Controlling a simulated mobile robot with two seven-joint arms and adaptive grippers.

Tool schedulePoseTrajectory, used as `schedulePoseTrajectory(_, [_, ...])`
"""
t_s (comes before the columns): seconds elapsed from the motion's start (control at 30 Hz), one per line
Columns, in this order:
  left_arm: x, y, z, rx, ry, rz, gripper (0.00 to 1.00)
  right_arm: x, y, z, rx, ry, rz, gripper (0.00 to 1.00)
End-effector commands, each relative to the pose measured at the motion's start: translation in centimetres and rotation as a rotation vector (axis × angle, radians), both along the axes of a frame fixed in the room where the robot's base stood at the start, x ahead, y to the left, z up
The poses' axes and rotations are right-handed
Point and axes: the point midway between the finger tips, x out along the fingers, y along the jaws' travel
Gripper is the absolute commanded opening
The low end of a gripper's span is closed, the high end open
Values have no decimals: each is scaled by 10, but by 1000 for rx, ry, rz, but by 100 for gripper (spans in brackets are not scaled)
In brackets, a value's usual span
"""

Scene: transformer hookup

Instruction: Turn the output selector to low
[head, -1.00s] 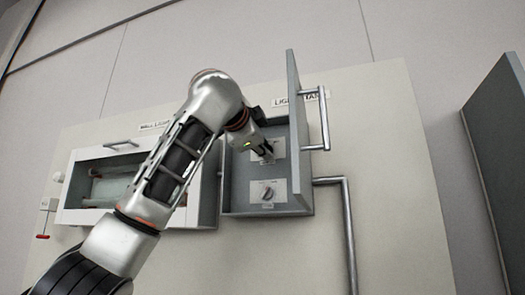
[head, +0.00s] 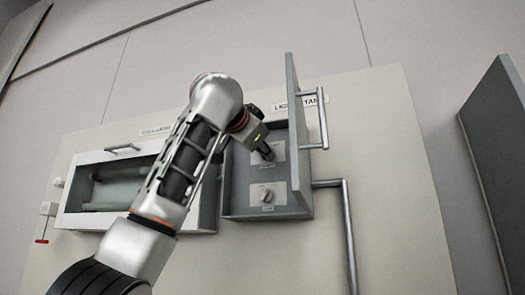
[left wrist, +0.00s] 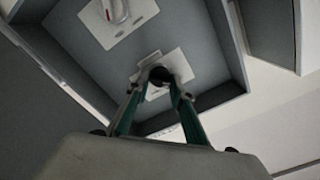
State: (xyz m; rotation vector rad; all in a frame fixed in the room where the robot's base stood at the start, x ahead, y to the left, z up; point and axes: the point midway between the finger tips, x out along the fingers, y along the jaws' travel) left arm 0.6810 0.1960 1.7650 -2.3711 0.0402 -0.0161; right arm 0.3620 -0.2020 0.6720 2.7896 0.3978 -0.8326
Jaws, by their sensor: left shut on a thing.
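The grey control box (head: 226,190) on the wall panel has its door (head: 298,125) swung open. Inside are two knobs on pale plates, one above the other in the head view. My left gripper (head: 268,155) is at the upper plate (head: 278,151). In the left wrist view its fingers (left wrist: 158,85) are shut on a dark round knob (left wrist: 160,75), which stands on a pale plate (left wrist: 178,66). The lower knob (head: 266,195) is free; it also shows in the left wrist view (left wrist: 117,10) with a red mark. The plate lettering is unreadable, so I cannot tell the knob's setting. My right gripper is out of view.
A windowed box (head: 135,185) is left of the control box, partly behind my left arm. A small red-handled lever (head: 42,240) hangs at far left. The open door's handle (head: 324,120) and a grey pipe (head: 348,235) are to the right. A dark panel (head: 500,150) stands far right.

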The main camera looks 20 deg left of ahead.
Motion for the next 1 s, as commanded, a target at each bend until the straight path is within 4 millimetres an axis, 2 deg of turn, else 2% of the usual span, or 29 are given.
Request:
schedulePoseTrajectory(0.27, [0,0,0,-1,-1,0,1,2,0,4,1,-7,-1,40])
schedulePoseTrajectory(0.3, [0,0,0,-1,-1,0,30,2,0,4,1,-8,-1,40])
schedulePoseTrajectory(0.33, [0,0,0,-1,-1,0,38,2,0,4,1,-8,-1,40])
schedulePoseTrajectory(0.37, [0,0,0,-1,-1,0,39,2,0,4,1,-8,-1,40])
schedulePoseTrajectory(0.77, [-3,0,0,0,-1,-1,39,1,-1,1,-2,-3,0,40])
schedulePoseTrajectory(0.87, [-12,-1,1,0,-2,-4,39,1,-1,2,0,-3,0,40])
schedulePoseTrajectory(1.0, [-34,0,1,0,-5,-2,39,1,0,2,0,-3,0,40])
